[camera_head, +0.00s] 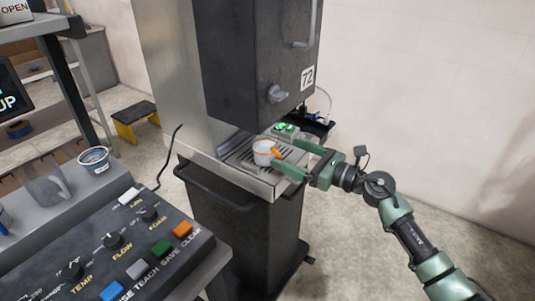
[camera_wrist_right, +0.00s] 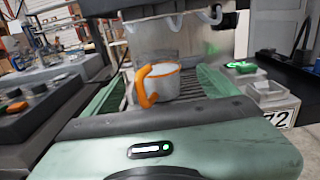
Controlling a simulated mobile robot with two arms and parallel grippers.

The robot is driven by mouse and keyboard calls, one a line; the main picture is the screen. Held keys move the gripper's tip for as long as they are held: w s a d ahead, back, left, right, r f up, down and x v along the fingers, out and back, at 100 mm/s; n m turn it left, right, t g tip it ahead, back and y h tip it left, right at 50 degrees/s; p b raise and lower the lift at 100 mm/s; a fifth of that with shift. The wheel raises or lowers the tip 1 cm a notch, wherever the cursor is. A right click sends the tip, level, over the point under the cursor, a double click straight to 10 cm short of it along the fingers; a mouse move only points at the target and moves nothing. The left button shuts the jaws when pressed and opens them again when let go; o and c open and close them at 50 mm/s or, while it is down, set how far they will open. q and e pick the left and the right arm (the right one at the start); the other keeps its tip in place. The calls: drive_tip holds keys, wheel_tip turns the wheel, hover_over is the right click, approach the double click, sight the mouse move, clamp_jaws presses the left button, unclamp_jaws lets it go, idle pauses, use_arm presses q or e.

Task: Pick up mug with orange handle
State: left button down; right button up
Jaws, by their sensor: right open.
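The mug with orange handle (camera_head: 264,152) is a small light grey cup with an orange rim. It stands upright on the slatted drip tray (camera_head: 243,163) of the dark dispenser marked 72. My right gripper (camera_head: 288,157) reaches in from the right, with its green fingers open near the mug. In the right wrist view the mug (camera_wrist_right: 160,83) appears between the two spread fingers (camera_wrist_right: 163,90), its handle turned toward the camera. I cannot tell whether a finger touches it. My left gripper is not in view.
The dispenser body (camera_head: 250,65) hangs above the tray. Green-lit items (camera_head: 286,128) sit behind the mug. A control panel (camera_head: 120,255) with knobs and coloured buttons fills the lower left. Another cup (camera_head: 93,160) stands on a grey surface at left.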

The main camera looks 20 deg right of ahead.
sight(275, 148)
drive_tip(key=p+x, duration=0.2)
drive_tip(key=x, duration=0.4)
drive_tip(key=shift+w+a+r, duration=0.1)
drive_tip(key=shift+w+a, duration=0.15)
drive_tip(key=shift+a, duration=0.05)
drive_tip(key=shift+w+a, duration=0.3)
drive_tip(key=shift+w, duration=0.05)
drive_tip(key=c, duration=1.5)
drive_tip(key=shift+c, duration=1.1)
